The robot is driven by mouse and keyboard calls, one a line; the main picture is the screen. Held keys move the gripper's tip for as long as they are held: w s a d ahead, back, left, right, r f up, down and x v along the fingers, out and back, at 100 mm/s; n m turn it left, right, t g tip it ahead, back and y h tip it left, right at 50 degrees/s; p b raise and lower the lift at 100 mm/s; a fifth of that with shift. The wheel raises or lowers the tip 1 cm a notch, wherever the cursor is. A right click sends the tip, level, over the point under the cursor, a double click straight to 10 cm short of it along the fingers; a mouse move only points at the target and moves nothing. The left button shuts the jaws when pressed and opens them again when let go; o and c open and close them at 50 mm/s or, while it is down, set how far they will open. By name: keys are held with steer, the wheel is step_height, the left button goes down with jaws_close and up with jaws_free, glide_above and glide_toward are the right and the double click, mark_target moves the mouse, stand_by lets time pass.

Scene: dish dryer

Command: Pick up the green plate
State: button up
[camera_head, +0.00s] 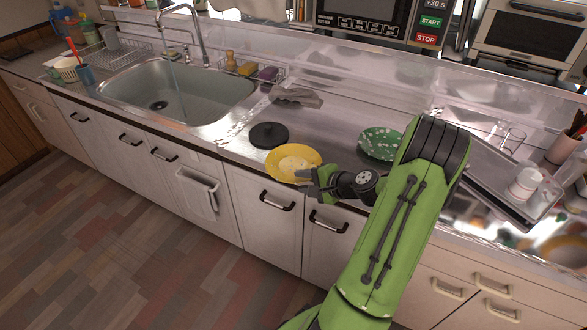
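The green plate (376,142) with pale speckles lies on the metal counter, right of centre. My arm partly covers its right side. A yellow plate (290,158) with a pale middle lies to its left, near the counter's front edge. My gripper (306,180) is at the yellow plate's front right rim, left of and nearer than the green plate. It points left. Whether it touches the yellow plate, and whether its fingers are apart, I cannot tell.
A black round lid (269,135) and a grey cloth (296,96) lie left of the plates. The sink (176,92) is further left. A tray (500,190) with white cups (524,184) stands on the right. A microwave (362,14) is at the back.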

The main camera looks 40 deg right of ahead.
steer(key=shift+s+r, duration=0.1)
steer(key=shift+c, duration=0.5)
jaws_close()
step_height(320, 180, up, 10)
steer(key=p, duration=0.4)
